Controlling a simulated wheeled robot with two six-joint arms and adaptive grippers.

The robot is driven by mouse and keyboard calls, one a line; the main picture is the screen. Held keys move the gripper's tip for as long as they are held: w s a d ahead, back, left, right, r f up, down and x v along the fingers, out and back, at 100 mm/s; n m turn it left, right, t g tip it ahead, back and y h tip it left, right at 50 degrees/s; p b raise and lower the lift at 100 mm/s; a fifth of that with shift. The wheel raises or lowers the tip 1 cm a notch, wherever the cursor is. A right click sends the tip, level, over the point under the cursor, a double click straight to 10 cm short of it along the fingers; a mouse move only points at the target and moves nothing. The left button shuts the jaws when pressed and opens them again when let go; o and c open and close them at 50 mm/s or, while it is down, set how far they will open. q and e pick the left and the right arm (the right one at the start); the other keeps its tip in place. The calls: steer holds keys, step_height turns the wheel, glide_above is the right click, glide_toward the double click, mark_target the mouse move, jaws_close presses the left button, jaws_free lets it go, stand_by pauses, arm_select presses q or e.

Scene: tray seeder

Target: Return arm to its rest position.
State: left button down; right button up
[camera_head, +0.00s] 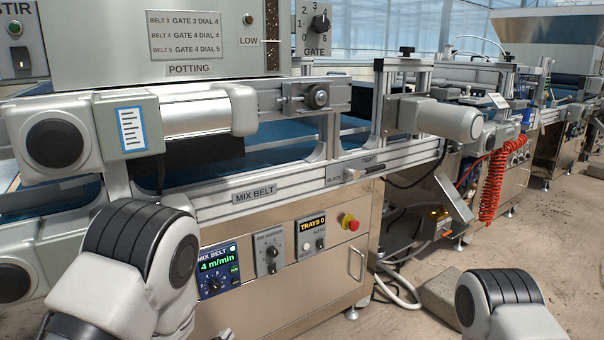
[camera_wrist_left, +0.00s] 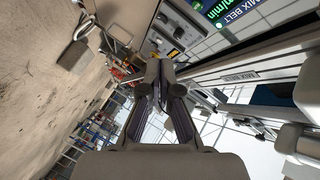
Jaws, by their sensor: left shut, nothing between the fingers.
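My left gripper (camera_wrist_left: 160,70) shows in the left wrist view, its dark fingers together with nothing between them. In the head view my left arm comes in at the bottom left, in front of the mix belt machine (camera_head: 345,262). The gripper itself cannot be made out clearly there. The machine's control panel also shows at the top of the left wrist view, apart from the fingers. A part of my right arm shows at the bottom right of the head view; its gripper is out of frame.
The machine front has a MIX BELT display (camera_head: 218,267), a TRAYS box (camera_head: 311,235), a red stop button (camera_head: 350,222) and a door handle (camera_head: 358,263). A tension lever (camera_head: 360,173) sits on the rail. A red coiled hose (camera_head: 492,185) hangs behind. Bare floor (camera_head: 555,235) lies at right.

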arm_select(q)
steer(key=s+a+f+n+g+y, duration=0.1)
steer(key=s+a+f+n+g, duration=0.15)
steer(key=s+f, duration=0.45)
steer(key=s+a+f+n+g+y, duration=0.15)
steer(key=s+a+f+g, duration=0.3)
steer(key=f, duration=0.55)
steer(key=s+a+f+n+g, duration=0.1)
steer(key=s+f+n+g, duration=0.3)
steer(key=s, duration=0.6)
steer(key=s+a+f+n+g, duration=0.15)
steer(key=s+n+g, duration=0.3)
steer(key=s, duration=0.65)
step_height(320, 180, up, 34)
steer(key=n+p, duration=0.1)
steer(key=p, duration=3.3)
steer(key=shift+w+d+f, duration=0.2)
steer(key=shift+w+d, duration=0.05)
steer(key=shift+d, duration=0.15)
arm_select(e)
step_height(320, 180, up, 34)
steer(key=shift+w, duration=0.15)
arm_select(q)
steer(key=shift+n, duration=0.25)
arm_select(e)
steer(key=shift+r, duration=0.1)
